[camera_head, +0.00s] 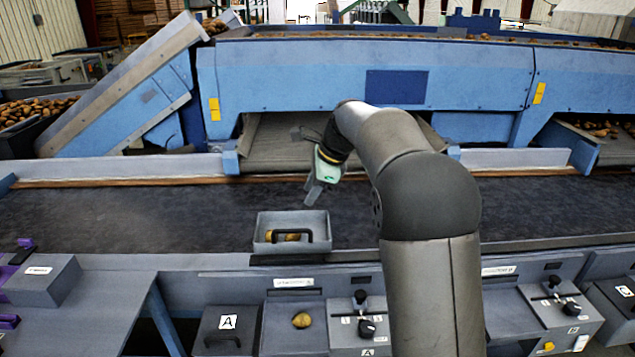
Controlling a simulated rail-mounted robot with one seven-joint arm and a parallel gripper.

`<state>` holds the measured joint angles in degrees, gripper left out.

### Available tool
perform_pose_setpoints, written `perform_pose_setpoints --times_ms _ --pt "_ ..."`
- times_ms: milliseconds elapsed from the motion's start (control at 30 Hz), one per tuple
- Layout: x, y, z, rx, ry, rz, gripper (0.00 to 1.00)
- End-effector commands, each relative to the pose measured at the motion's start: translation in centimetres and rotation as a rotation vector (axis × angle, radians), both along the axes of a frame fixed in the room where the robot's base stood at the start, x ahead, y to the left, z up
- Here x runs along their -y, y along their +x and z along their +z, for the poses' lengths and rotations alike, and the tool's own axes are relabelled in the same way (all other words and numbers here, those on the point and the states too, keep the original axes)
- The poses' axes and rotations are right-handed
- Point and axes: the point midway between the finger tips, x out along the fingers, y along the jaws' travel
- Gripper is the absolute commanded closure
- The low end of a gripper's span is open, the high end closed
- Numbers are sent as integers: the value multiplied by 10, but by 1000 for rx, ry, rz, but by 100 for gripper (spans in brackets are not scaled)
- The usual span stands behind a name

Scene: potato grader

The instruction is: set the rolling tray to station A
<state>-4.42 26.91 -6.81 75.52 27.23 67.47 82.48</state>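The small grey tray (262,218) with a black handle stands at the front edge of the dark belt, left of the middle. A yellowish potato (270,236) shows in it, partly behind the handle. A box with a black "A" on a white label (228,322) is on the front panel, below and left of the tray. My gripper (315,194) hangs above the belt, just behind and above the tray's right end, apart from it. Its fingers are small and seen side-on, so whether they are open or shut is unclear.
The dark belt (120,215) is clear left of the tray. A potato (301,320) lies on the panel right of the A box. Knob panels (360,322) and (560,305) line the front. The blue grader (290,75) stands behind; my arm hides part of the belt.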

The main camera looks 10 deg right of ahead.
Motion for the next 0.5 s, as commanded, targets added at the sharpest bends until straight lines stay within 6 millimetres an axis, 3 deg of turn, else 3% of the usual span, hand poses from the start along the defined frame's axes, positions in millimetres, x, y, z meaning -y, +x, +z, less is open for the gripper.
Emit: perform_pose_setpoints --times_ms 200,500 --pt "11 -6 27 1 0 -1 66" --pt "14 -8 35 -1 0 -1 66"
